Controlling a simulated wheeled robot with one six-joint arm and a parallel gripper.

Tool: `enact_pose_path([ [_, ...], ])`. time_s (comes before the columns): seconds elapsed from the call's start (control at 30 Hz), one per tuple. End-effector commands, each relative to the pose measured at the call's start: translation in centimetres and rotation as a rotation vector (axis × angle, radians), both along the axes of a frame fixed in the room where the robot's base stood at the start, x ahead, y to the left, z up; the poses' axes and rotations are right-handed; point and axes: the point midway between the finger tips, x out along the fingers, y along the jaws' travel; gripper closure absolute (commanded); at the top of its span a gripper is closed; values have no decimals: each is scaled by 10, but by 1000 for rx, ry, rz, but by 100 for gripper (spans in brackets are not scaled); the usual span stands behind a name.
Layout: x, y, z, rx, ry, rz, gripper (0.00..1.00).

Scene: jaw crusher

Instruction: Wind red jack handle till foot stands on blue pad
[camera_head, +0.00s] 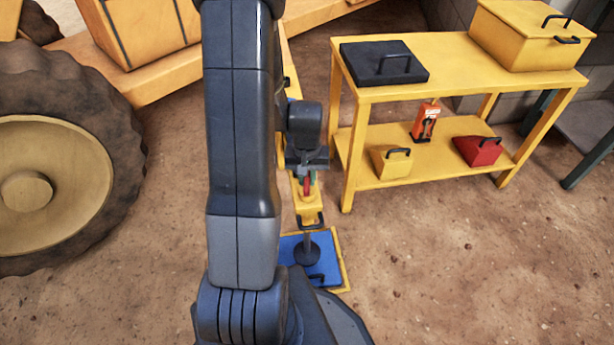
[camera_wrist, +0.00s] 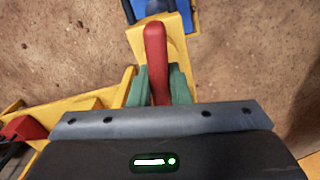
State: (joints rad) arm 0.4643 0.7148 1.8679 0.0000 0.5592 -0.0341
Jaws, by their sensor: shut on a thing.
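The red jack handle (camera_wrist: 156,55) shows in the wrist view between the green fingers of my gripper (camera_wrist: 158,84), which is shut on it. In the head view my gripper (camera_head: 307,180) is small, with a bit of the red handle (camera_head: 308,187) at it. The yellow jack leg (camera_head: 313,210) runs down below it to a dark round foot (camera_head: 307,253). The foot is over the blue pad (camera_head: 290,248); I cannot tell whether it touches. My arm hides the pad's left part. The blue pad also shows at the top edge of the wrist view (camera_wrist: 138,8).
A yellow table (camera_head: 400,92) with a lower shelf stands at the right, holding a black lid, a yellow box, an orange tool, and yellow and red wedges. A large tyre (camera_head: 100,110) is at the left. Bare dirt ground (camera_head: 450,260) lies at lower right.

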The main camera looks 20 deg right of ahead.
Motion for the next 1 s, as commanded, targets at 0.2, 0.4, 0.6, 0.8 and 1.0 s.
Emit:
enact_pose_path([
  [0.2, 0, 0, 1, 0, 0, -189, 100],
  [0.4, 0, 0, 1, 0, 0, -380, 100],
  [0.6, 0, 0, 1, 0, 0, -570, 100],
  [0.8, 0, 0, 1, -1, -1, -760, 100],
  [1.0, 0, 0, 1, -1, -1, -937, 100],
])
